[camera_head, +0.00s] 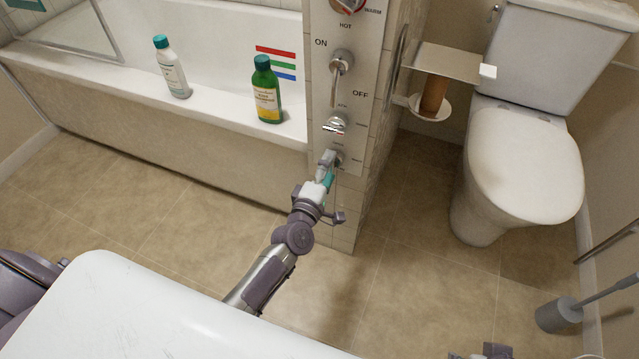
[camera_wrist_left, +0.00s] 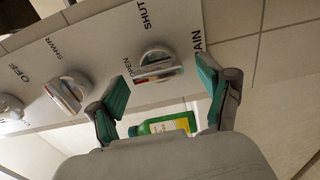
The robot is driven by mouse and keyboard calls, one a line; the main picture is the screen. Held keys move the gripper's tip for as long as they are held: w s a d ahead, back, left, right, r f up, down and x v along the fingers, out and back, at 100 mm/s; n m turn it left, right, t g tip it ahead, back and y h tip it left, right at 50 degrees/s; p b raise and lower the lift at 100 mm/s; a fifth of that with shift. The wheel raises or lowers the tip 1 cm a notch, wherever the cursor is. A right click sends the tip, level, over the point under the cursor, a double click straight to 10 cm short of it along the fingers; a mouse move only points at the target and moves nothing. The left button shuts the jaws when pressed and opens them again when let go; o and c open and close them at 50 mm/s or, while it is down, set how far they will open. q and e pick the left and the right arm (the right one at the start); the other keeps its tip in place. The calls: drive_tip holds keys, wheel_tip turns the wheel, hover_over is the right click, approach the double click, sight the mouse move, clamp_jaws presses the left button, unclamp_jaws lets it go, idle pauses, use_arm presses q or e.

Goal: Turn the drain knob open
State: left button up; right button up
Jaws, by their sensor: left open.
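The drain knob (camera_wrist_left: 155,65) is a round silver-white knob with a bar grip and a red mark, on a light panel with OPEN, SHUT and DRAIN lettering partly in view. In the head view the knob (camera_head: 339,158) is the lowest control, partly hidden by my left gripper (camera_head: 327,168). My left gripper is open; in the left wrist view its teal-padded fingers (camera_wrist_left: 163,85) are spread on either side of the knob, seemingly just short of it. I cannot tell whether they touch. A piece that may be my right gripper (camera_head: 482,352) shows at the bottom edge.
Above the drain knob are the shower knob (camera_head: 336,124) and the ON/OFF lever (camera_head: 341,70). A green bottle (camera_head: 266,90) and a white bottle (camera_head: 171,67) stand on the tub rim (camera_head: 215,111). A toilet (camera_head: 521,160) stands right; open floor lies between.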

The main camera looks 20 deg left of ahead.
use_arm(q)
drive_tip(key=s, duration=1)
drive_tip(key=shift+s+a, duration=0.2)
drive_tip(key=shift+s, duration=0.05)
